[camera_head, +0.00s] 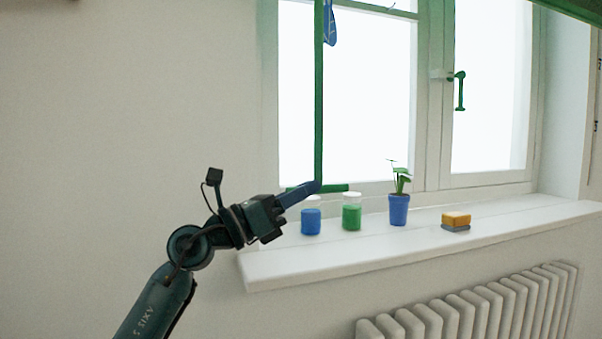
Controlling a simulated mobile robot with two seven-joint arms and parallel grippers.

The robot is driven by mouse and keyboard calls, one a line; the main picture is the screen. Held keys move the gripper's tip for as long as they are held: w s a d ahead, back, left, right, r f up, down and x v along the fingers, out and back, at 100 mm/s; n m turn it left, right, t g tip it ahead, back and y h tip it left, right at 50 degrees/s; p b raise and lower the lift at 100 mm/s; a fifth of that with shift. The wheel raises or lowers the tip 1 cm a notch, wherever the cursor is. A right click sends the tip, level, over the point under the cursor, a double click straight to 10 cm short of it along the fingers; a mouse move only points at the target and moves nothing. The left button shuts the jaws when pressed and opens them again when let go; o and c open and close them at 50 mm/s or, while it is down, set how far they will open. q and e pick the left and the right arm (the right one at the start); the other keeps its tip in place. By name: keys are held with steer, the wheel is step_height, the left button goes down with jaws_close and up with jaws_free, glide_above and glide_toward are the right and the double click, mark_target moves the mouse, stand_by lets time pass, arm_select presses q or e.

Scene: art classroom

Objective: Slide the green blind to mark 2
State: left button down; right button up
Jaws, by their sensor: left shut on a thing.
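A green blind (575,8) shows only as a dark green edge in the top right corner; the rest is out of frame. A long green rod (319,90) hangs in front of the left window pane and ends in a short green crossbar (335,187) near the sill. My left gripper (314,187) is shut on the bottom of the rod, at the crossbar. My right gripper is out of view.
On the white sill (300,267) stand a blue jar (311,221), a green jar (351,217), a potted plant (398,208) and an orange-and-grey sponge (456,221). A green window handle (460,90) and a blue hanging item (330,25) show above. A radiator (470,315) is below.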

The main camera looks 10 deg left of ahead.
arm_select(q)
steer(key=shift+f, duration=0.95)
steer(key=shift+f+b, duration=0.45)
steer(key=shift+f, duration=0.05)
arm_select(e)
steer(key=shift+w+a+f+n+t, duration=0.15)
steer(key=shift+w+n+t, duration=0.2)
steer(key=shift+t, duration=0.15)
arm_select(q)
steer(key=c, duration=1.4)
jaws_free()
steer(key=shift+a, duration=0.1)
steer(key=b+v, duration=0.1)
steer(key=v, duration=1.2)
steer(key=shift+b, duration=0.3)
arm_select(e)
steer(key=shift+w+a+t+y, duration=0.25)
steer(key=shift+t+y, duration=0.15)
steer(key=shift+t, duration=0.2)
